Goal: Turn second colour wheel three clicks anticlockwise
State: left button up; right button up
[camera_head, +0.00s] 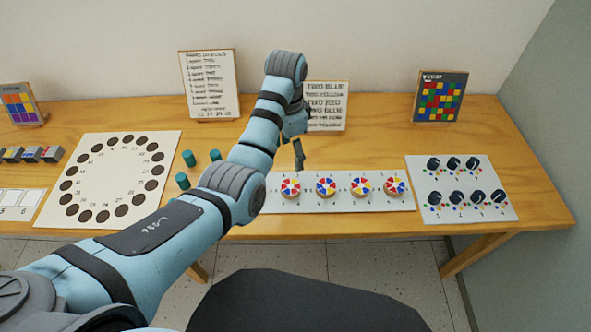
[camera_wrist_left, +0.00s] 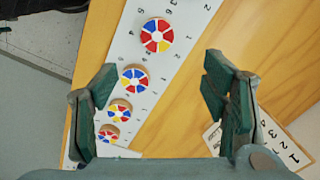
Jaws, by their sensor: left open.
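A white strip (camera_head: 308,206) carries a row of several colour wheels with red, blue, yellow and white sectors. My right gripper is out of view.
A board of dark knobs (camera_head: 460,211) lies right of the strip. Green cylinders (camera_head: 189,158) and a sheet with a ring of dark discs (camera_head: 75,160) are on the left. A text board (camera_head: 338,105) stands behind my gripper. Bare wood lies behind the strip.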

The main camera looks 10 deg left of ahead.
pick_arm(q)
jog(key=b, duration=0.2)
send_over(291, 186)
jog(key=f, duration=0.5)
jog(key=shift+s+f, duration=0.25)
jog(key=shift+f, duration=0.1)
jog(key=f, duration=0.2)
jog(key=f+b, duration=0.1)
jog(key=f, duration=0.4)
jog(key=shift+w+f+b, duration=0.25)
jog(key=shift+f+b, duration=0.15)
jog(key=shift+s+r, duration=0.1)
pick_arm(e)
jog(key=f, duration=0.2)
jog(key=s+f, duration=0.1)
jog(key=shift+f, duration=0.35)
pick_arm(q)
jog(key=shift+c, duration=0.9)
jog(key=c, duration=1)
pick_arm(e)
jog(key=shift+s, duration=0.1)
